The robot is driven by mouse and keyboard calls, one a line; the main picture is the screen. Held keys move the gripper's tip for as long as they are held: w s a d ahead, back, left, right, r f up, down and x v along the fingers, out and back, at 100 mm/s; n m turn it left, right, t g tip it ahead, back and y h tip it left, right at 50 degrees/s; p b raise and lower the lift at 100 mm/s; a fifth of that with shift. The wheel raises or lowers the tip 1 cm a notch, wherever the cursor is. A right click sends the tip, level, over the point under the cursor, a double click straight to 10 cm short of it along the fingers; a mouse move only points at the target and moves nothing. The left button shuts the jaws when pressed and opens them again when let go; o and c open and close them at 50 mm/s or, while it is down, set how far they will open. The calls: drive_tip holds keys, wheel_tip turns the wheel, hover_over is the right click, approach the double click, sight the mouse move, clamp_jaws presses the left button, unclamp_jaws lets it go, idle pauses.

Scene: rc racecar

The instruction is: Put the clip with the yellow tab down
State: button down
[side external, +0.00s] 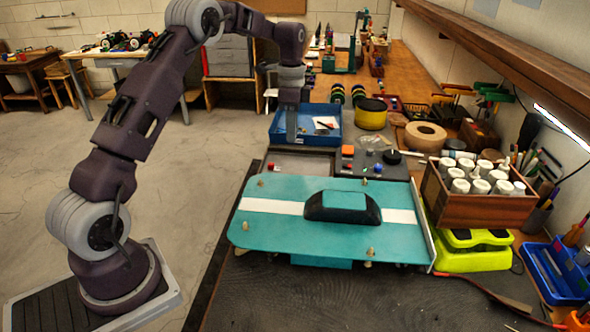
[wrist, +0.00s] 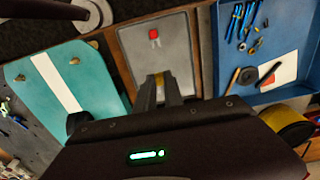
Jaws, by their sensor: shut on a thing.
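My gripper (wrist: 160,86) is shut on the clip with the yellow tab; a bit of yellow (wrist: 160,78) shows between the fingers in the wrist view. The rest of the clip is hidden by the fingers. In the side external view my gripper (side external: 291,138) hangs pointing down around the left part of the blue tray (side external: 333,145), and the clip cannot be made out there. A shallow grey tray (wrist: 188,60) lies beyond the fingertips in the wrist view. It holds a small red-tabbed piece (wrist: 154,35), which also shows in the side external view (side external: 272,168).
The teal car body (side external: 300,235) with a white stripe lies in front of the trays. A wooden box of white bottles (side external: 433,196) stands to its right on a lime-green stand (side external: 460,258). A yellow roll (side external: 371,115) sits right of the blue tray. Much of the grey tray is bare.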

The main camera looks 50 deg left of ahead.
sight(292, 170)
wheel_tip(292, 170, down, 9)
drive_tip(key=shift+f, duration=0.1)
drive_tip(key=shift+f, duration=0.15)
drive_tip(key=c, duration=1.5)
unclamp_jaws()
drive_tip(key=shift+o, duration=0.2)
